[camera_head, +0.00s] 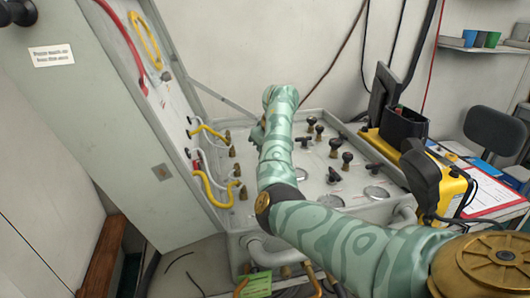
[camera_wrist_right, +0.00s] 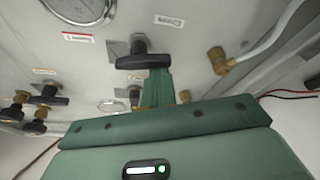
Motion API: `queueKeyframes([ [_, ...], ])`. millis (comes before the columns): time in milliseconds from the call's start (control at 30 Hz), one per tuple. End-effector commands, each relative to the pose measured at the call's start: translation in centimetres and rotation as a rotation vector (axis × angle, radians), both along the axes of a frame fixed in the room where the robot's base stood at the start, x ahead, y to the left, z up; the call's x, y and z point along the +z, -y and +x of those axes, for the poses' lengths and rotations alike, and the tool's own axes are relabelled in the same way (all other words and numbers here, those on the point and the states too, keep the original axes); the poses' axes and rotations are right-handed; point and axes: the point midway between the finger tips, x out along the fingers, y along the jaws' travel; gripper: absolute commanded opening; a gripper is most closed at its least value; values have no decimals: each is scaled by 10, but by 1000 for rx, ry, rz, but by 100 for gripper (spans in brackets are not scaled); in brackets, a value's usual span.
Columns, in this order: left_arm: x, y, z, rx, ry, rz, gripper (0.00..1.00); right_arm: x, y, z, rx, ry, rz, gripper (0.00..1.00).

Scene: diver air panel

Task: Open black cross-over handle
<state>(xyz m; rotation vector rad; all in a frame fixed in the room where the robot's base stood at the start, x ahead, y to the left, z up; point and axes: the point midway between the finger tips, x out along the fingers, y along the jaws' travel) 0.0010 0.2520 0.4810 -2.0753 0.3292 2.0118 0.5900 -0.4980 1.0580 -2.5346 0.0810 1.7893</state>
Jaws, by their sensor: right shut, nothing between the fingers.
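My right arm reaches across the pale grey air panel (camera_head: 330,205) in the head view, and my right gripper (camera_head: 258,133) is over its far left part, partly hidden by the wrist. In the right wrist view, the shut, empty fingers (camera_wrist_right: 158,85) point at a black handle (camera_wrist_right: 143,61) on a square plate. The handle lies crosswise just past the fingertips; I cannot tell whether they touch. Several other black handles (camera_head: 346,157) stand on the panel. The labels are too blurred to tell which handle is the cross-over. My left gripper is not in view.
Brass fittings (camera_wrist_right: 217,60) with a white hose are right of the handle in the wrist view, and a gauge (camera_wrist_right: 80,8) is at upper left. Yellow hoses (camera_head: 208,190) hang along the cabinet (camera_head: 90,110). A yellow case (camera_head: 452,190) stands to the right.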

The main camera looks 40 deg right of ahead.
Motion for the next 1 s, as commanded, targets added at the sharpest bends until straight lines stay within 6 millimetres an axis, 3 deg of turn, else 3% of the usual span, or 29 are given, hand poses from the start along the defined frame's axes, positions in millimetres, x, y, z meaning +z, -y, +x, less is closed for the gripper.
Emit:
queueKeyframes([
  [1000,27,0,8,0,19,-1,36,1,-5,-15,687,-1,0,0],
])
